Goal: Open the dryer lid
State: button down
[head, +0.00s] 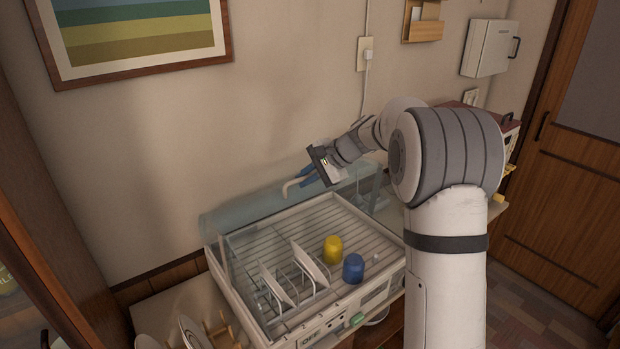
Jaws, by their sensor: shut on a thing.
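The dish dryer (222,275) stands against the wall with its wire rack exposed from above. Its clear, bluish lid (235,218) is raised along the back of the dryer, near the wall. My gripper (304,180) is above the back of the dryer, shut on the white lid handle (290,186). The fingertips are small, and the exact contact is hard to see. Part of the lid's right side is hidden by my arm.
A yellow cup (333,249), a blue cup (353,268) and white plates (310,264) are in the rack. More plates stand in a wooden rack (221,330) at front left. A socket with a cord (366,54) is on the wall behind.

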jog(key=shift+f, duration=0.2)
jog(key=c, duration=1.5)
grip_release()
jog(key=shift+s, duration=0.1)
jog(key=shift+d+r, duration=0.1)
jog(key=b+v, duration=0.1)
jog(key=v, duration=0.7)
jog(key=shift+r+b, duration=0.15)
jog(key=shift+b, duration=0.15)
jog(key=s+d+f+n+h, duration=0.1)
jog(key=s+f+n+h, duration=0.1)
jog(key=s, duration=1)
jog(key=s+d+f+n+h, duration=0.1)
jog(key=s+f+n+h, duration=0.2)
jog(key=s, duration=0.9)
jog(key=s+d+f+n+h, duration=0.1)
jog(key=s+f+n+h, duration=0.2)
jog(key=s, duration=0.9)
jog(key=shift+d+n+g, duration=0.3)
jog(key=shift+d+n, duration=0.1)
jog(key=shift+n, duration=0.7)
